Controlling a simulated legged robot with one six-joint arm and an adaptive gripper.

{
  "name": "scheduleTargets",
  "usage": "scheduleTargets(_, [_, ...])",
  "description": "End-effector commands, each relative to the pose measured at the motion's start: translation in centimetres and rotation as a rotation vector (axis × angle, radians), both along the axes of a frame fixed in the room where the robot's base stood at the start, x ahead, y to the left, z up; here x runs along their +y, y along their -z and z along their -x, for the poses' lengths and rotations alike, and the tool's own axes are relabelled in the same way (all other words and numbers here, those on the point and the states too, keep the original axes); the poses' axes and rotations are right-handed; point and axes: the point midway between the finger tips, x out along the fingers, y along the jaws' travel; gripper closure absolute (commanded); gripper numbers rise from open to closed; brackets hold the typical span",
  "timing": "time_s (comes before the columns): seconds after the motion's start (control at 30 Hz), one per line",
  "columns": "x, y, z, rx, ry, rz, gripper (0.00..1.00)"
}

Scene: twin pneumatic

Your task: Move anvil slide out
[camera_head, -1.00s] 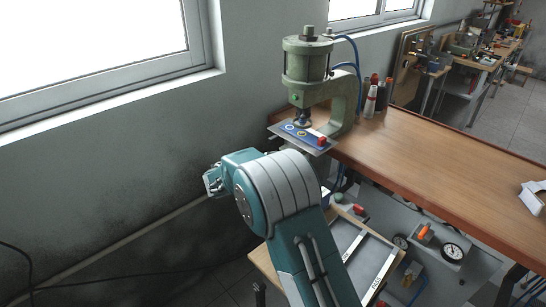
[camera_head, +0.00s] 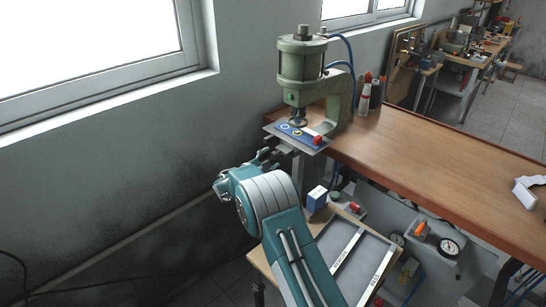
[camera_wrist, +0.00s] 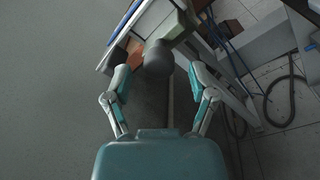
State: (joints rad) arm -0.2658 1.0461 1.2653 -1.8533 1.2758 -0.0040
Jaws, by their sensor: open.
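A green pneumatic press (camera_head: 303,62) stands at the left end of the wooden bench. A flat panel (camera_head: 288,137) with a blue face, round marks and a red part lies at its base under the ram. I cannot make out the anvil slide as a separate part in the head view. My gripper (camera_head: 268,157) is below and left of that panel, its dark fingers partly hard to see against the wall. In the wrist view my gripper (camera_wrist: 160,73) is open, and a dark rounded knob (camera_wrist: 158,57) shows between its fingertips. Contact cannot be told.
The wooden bench (camera_head: 440,190) extends right, with bottles (camera_head: 365,98) behind the press. A lower shelf (camera_head: 342,262) with a tray and a blue-and-white box (camera_head: 317,198) is beside my arm. The wall is close on the left. Hoses (camera_wrist: 285,100) hang at right in the wrist view.

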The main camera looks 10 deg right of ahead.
Motion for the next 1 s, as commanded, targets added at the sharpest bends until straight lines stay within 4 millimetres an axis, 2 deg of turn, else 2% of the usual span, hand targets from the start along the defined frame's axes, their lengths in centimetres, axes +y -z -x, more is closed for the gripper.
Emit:
scheduleTargets(0.13, [-1.1, 0.0, -0.8, -0.001, 0.001, -0.001, 0.27])
scheduleTargets(0.43, [-1.3, 0.0, -1.0, 0.0, 0.001, -0.001, 0.27])
scheduleTargets(0.47, [-1.3, 0.0, -1.0, 0.0, 0.001, -0.001, 0.35])
scheduleTargets(0.5, [-1.3, 0.0, -1.0, 0.0, 0.001, -0.001, 0.53])
scheduleTargets(0.57, [-1.3, 0.0, -1.0, -0.001, 0.0, -0.001, 0.8])
scheduleTargets(0.6, [-1.3, 0.0, -1.0, -0.001, 0.0, -0.001, 0.98])
scheduleTargets(0.87, [-1.0, 0.0, -0.8, 0.0, -0.001, -0.001, 1.0])
scheduleTargets(1.0, [1.3, -0.1, 0.6, 0.001, -0.004, -0.001, 1.0])
